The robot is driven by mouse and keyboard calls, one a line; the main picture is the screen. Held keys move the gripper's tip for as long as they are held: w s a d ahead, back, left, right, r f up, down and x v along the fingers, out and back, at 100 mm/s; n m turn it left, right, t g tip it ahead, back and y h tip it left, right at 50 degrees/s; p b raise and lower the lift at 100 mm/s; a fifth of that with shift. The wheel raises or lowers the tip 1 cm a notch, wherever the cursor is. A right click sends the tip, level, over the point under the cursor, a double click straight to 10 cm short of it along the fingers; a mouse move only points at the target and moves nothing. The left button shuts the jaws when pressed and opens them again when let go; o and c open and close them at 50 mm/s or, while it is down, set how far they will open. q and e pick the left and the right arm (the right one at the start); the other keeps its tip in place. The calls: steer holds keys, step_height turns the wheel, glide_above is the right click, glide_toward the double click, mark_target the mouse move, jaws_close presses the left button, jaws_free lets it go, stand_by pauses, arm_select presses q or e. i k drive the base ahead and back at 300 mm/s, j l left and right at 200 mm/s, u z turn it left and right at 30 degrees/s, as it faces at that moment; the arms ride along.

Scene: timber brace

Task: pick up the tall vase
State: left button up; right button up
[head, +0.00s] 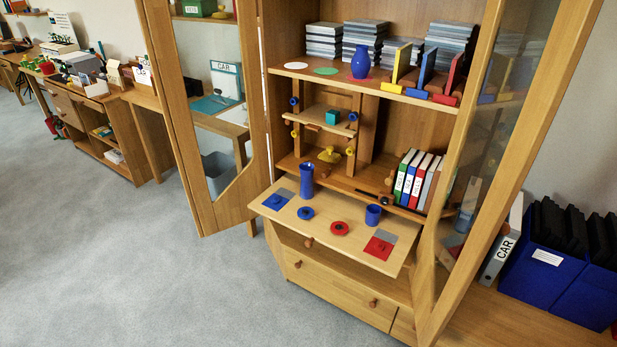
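A tall, slim blue vase (306,181) stands upright on the pale pull-out board (352,255) of the open wooden cabinet, near the board's back left. A second, rounder blue vase (360,63) stands on the upper shelf, in front of stacks of grey cases. A short blue cup (373,215) stands on the board to the right of the tall vase. Neither of my grippers shows in the head view.
A blue disc (305,213) and a red disc (339,228) lie on the board in front of the tall vase. Open cabinet doors flank it on the left (208,120) and right (520,120). Binders (417,180) stand at right. Grey floor (120,260) at front left is clear.

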mark_target(307, 168)
steer(key=i+j, duration=0.85)
steer(key=i, duration=0.2)
steer(key=i+z, duration=0.1)
steer(key=z, duration=0.3)
steer(key=j+z, duration=0.15)
steer(key=z, duration=0.25)
steer(key=i+j+z, duration=0.1)
steer(key=z, duration=0.35)
